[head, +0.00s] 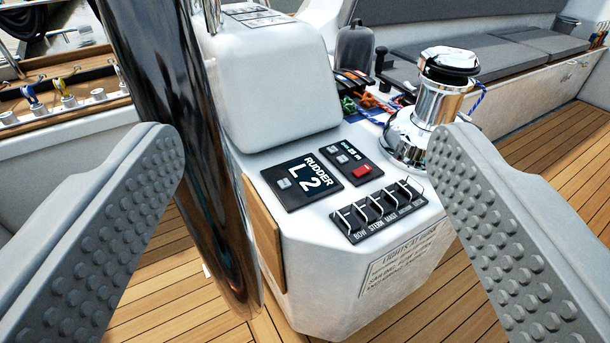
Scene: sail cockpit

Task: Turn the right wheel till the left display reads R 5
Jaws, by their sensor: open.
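A thick glossy dark curved bar (185,130), which looks like part of the wheel's rim, runs from the upper left down to the deck. The left display (302,183) on the white console is a black panel reading "RUDDER L 2". My gripper (308,140) is open, with a grey studded finger at each side of the view. The left finger overlaps the bar's left edge; the right finger is well away from it. Nothing is held. I cannot tell whether the bar lies between the fingers in depth. The rest of the wheel is out of view.
The white console (330,285) carries a second small panel with a red button (362,171) and a row of switches (378,211). A chrome winch (425,115) stands behind it. Grey cushions (440,40) line the back. Teak deck (455,290) lies below.

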